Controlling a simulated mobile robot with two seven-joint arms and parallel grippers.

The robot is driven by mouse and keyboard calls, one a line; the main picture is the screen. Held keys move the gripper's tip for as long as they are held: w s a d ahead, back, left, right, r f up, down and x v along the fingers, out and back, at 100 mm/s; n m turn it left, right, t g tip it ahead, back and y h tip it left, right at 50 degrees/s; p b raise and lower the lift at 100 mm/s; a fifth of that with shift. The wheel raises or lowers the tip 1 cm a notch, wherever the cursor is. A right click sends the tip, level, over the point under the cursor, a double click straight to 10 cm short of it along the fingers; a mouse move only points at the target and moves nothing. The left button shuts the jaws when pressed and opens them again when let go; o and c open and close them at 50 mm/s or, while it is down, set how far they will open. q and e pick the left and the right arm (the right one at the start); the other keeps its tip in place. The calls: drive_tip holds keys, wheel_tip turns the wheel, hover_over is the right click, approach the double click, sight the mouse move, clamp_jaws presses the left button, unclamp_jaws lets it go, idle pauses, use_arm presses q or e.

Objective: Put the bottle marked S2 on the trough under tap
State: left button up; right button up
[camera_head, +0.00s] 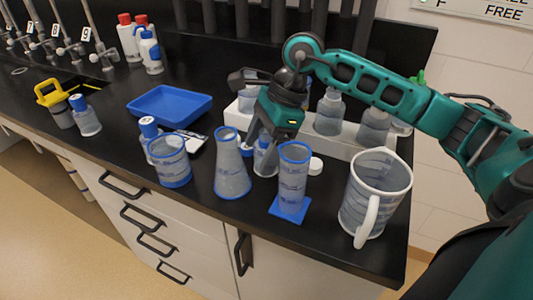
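Several small clear bottles stand on the black bench; no S2 mark is readable on any. One bottle (265,160) stands between the conical flask and the blue-rimmed cylinder, its upper part hidden by my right gripper. Other bottles with blue-and-white caps stand further left, one at the bench's front left (87,120) and one behind the beaker (149,130). My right gripper (264,138) points down at the bottle; whether its fingers are closed on it is hidden. The taps (102,50) stand at the back left, with number plates. The trough below them is dark and hard to make out. My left gripper is out of view.
A blue-rimmed beaker (170,165), conical flask (232,175), cylinder (292,180) and large jug (373,200) line the front edge. A blue tray (168,103) lies behind. A white rack (346,147) holds several bottles. A yellow-handled container (56,103) stands left.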

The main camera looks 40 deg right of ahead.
drive_tip(key=c, duration=1)
drive_tip(key=shift+r, duration=0.2)
